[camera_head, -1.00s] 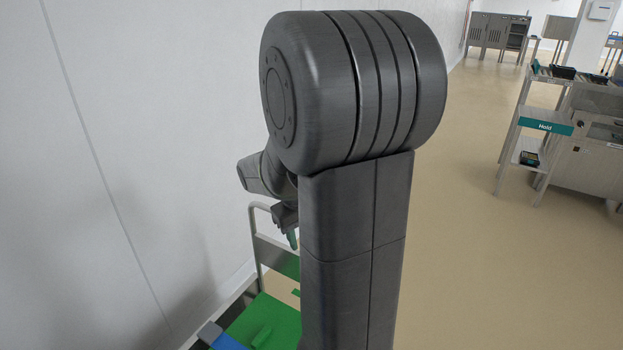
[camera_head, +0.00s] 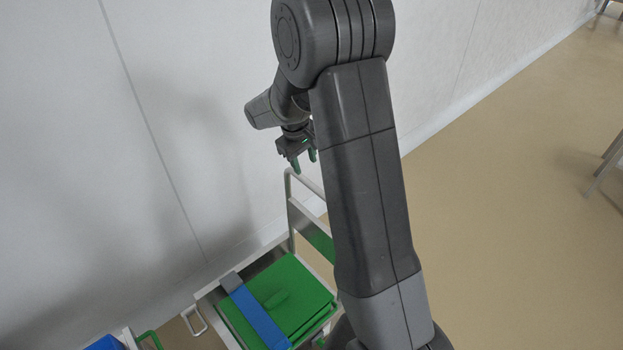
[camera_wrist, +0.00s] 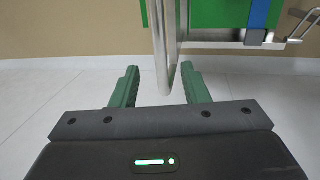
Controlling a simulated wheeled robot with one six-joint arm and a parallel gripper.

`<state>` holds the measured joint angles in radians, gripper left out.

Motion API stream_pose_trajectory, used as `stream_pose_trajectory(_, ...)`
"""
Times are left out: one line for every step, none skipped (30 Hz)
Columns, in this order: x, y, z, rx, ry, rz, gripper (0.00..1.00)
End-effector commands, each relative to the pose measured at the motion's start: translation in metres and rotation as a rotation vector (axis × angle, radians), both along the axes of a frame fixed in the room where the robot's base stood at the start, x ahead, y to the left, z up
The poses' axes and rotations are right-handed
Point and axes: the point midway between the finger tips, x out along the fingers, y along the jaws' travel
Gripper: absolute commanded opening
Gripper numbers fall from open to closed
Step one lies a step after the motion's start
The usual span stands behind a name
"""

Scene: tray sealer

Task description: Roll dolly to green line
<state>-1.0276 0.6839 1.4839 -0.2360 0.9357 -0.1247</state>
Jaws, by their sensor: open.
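A dolly (camera_head: 207,298) with a metal frame stands by the wall at the lower middle of the head view. It carries a green lidded container (camera_head: 305,291) with a blue strap (camera_head: 256,317) across it. Its upright pale handle (camera_head: 290,205) rises at the far end. My gripper (camera_head: 304,165) is open above and near the top of that handle. In the wrist view, a metal handle post (camera_wrist: 163,60) appears between the open green fingers (camera_wrist: 157,88); I cannot tell whether they touch it. No green line shows on the floor, and part of the dolly is hidden by my arm.
The wall (camera_head: 180,130) runs close along the dolly's left side. A second item with a green handle (camera_head: 150,340) and blue top (camera_head: 105,343) is at the bottom left. Beige floor (camera_head: 500,220) lies clear to the right, with grey legs (camera_head: 605,165) at the right edge.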

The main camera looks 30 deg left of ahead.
Motion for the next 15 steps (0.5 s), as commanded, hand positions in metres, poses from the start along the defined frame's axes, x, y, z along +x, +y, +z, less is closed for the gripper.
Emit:
stream_pose_trajectory(0.002,-0.002,-0.013,-0.005,0.004,-0.001,0.41)
stream_pose_trajectory(0.003,-0.002,-0.019,-0.004,0.002,-0.001,0.41)
stream_pose_trajectory(0.005,-0.003,-0.028,-0.007,0.003,0.000,0.41)
stream_pose_trajectory(0.006,-0.003,-0.034,-0.005,0.002,0.000,0.41)
stream_pose_trajectory(0.007,-0.004,-0.040,-0.006,0.003,0.000,0.41)
stream_pose_trajectory(0.009,-0.004,-0.047,-0.005,0.002,0.000,0.41)
stream_pose_trajectory(0.010,-0.004,-0.052,-0.005,0.002,0.000,0.41)
stream_pose_trajectory(0.011,-0.004,-0.058,-0.003,0.002,-0.001,0.41)
stream_pose_trajectory(0.012,-0.005,-0.064,-0.003,0.002,-0.001,0.41)
stream_pose_trajectory(0.013,-0.005,-0.068,-0.003,0.002,-0.001,0.41)
stream_pose_trajectory(0.014,-0.005,-0.072,-0.003,0.002,-0.001,0.41)
stream_pose_trajectory(0.014,-0.005,-0.076,-0.003,0.002,-0.001,0.41)
stream_pose_trajectory(0.015,-0.005,-0.079,-0.003,0.001,-0.001,0.41)
stream_pose_trajectory(0.016,-0.005,-0.081,-0.002,0.001,0.000,0.41)
stream_pose_trajectory(0.016,-0.005,-0.083,-0.001,0.000,0.000,0.41)
